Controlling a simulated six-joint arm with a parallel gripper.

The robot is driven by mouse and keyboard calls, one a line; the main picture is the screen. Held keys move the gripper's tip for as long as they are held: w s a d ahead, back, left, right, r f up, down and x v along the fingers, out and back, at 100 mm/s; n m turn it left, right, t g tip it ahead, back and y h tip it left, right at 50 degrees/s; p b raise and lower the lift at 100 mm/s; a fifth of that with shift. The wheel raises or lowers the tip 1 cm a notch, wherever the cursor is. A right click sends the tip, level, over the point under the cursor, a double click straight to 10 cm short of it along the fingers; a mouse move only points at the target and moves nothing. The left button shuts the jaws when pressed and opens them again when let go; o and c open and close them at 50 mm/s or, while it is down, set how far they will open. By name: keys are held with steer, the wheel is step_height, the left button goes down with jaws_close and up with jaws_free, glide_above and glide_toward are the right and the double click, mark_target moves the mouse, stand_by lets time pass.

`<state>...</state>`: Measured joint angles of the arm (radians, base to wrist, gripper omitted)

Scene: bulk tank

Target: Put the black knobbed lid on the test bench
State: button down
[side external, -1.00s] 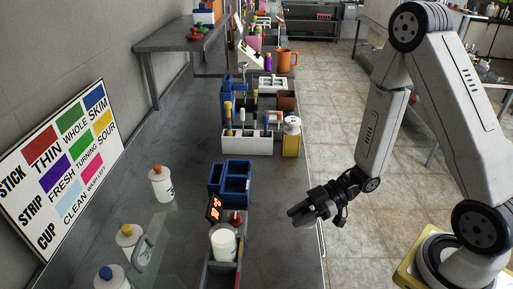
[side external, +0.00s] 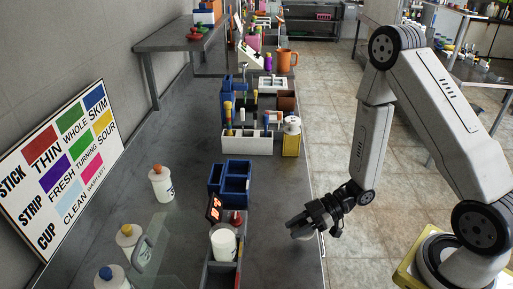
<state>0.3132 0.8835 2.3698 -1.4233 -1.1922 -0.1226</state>
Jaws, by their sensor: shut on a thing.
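My gripper (side external: 304,226) is low over the right edge of the dark grey bench (side external: 185,212), to the right of the white cup. It is shut on a small dark thing at its fingertips that appears to be the black knobbed lid (side external: 302,236). The fingers hide most of it, and its knob cannot be made out. I cannot tell whether its underside touches the bench top.
Blue bins (side external: 230,182) and a white rack (side external: 246,143) stand farther back. Bottles (side external: 161,184) stand at left. Bare bench lies around my gripper.

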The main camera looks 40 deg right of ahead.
mark_target(294, 243)
steer(key=shift+f, duration=1.8)
steer(key=shift+f, duration=0.1)
steer(key=shift+c, duration=2.2)
jaws_free()
steer(key=v, duration=1.2)
steer(key=shift+w, duration=0.1)
